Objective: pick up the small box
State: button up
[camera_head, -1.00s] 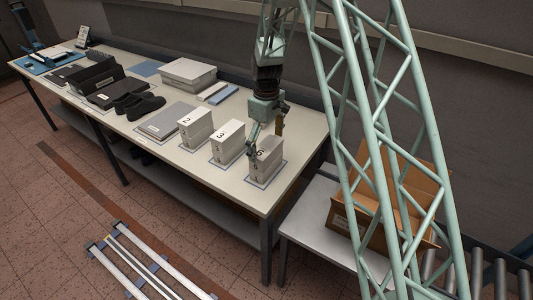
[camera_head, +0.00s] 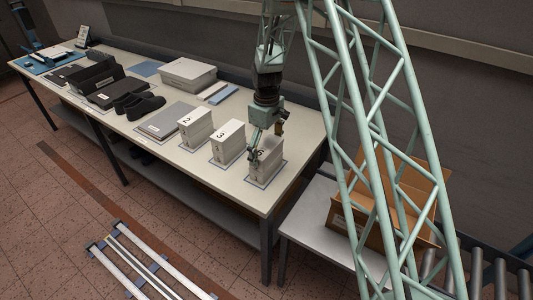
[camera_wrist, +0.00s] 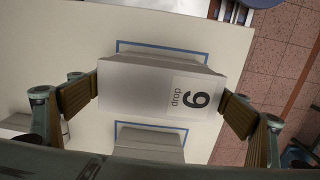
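The small box (camera_head: 266,162) is a pale upright carton with a digit on it. It stands in a blue outline at the near right end of the table, in line with two similar boxes. In the wrist view its top (camera_wrist: 135,92) fills the middle, with a white label reading "drop" and a large digit. My gripper (camera_head: 263,146) is over this box in the head view. In the wrist view, my gripper (camera_wrist: 160,98) has one finger on each side of the box. The fingers are spread apart, and their tips lie at the box's edges; contact is not clear.
Box 3 (camera_head: 228,142) and box 2 (camera_head: 195,127) stand to the left. Further along the table (camera_head: 225,180) are a grey flat box, black shoes (camera_head: 138,105) and a large closed box (camera_head: 187,73). An open cardboard carton (camera_head: 410,200) stands right, behind my lattice column.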

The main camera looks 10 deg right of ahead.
aim_at(266, 146)
jog(key=c, duration=0.5)
jog(key=shift+o, duration=0.2)
jog(key=shift+r, duration=0.2)
jog(key=shift+r, duration=1.5)
jog(key=s+a+r+b, duration=0.1)
jog(key=s+a, duration=0.2)
jog(key=s, duration=1.2)
jog(key=shift+s+r, duration=0.3)
jog(key=shift+s, duration=0.05)
jog(key=shift+r, duration=0.15)
